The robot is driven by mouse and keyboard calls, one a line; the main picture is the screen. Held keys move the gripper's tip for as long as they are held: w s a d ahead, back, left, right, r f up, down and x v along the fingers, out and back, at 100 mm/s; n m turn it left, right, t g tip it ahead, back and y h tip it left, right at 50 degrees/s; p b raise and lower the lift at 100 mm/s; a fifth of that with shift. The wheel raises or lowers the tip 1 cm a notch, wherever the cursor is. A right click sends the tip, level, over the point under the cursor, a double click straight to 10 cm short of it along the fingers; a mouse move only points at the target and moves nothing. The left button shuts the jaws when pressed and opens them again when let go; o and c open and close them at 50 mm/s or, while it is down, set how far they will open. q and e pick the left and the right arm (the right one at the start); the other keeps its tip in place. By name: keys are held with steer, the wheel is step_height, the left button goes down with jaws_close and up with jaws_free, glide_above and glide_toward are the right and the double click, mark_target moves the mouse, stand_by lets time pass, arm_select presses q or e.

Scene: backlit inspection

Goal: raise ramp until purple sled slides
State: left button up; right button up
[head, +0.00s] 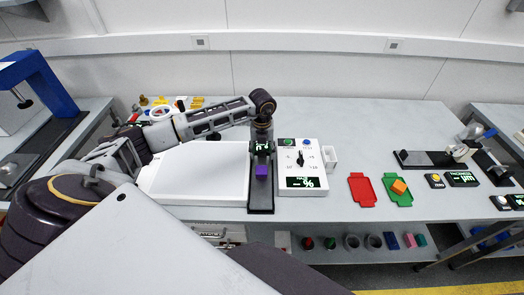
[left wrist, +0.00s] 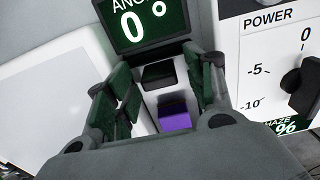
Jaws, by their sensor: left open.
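The purple sled (head: 261,171) sits on the narrow ramp in the middle of the bench; it also shows in the left wrist view (left wrist: 174,115). The dark ramp base (head: 261,198) runs toward the bench's front edge. The angle display (head: 262,147) at the ramp's far end reads 0° in the left wrist view (left wrist: 143,22). A black block (left wrist: 159,75) lies on the ramp surface beyond the sled. My left gripper (head: 262,137) points down over the ramp's far part. In the wrist view its fingers (left wrist: 157,88) are apart, one on each side of the ramp, holding nothing. My right gripper is not in view.
A white light panel (head: 203,172) lies left of the ramp. A white control box (head: 303,165) with a knob stands close on the right.

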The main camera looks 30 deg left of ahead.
arm_select(q)
steer(key=shift+c, duration=0.3)
jaws_close()
steer(key=shift+r, duration=0.15)
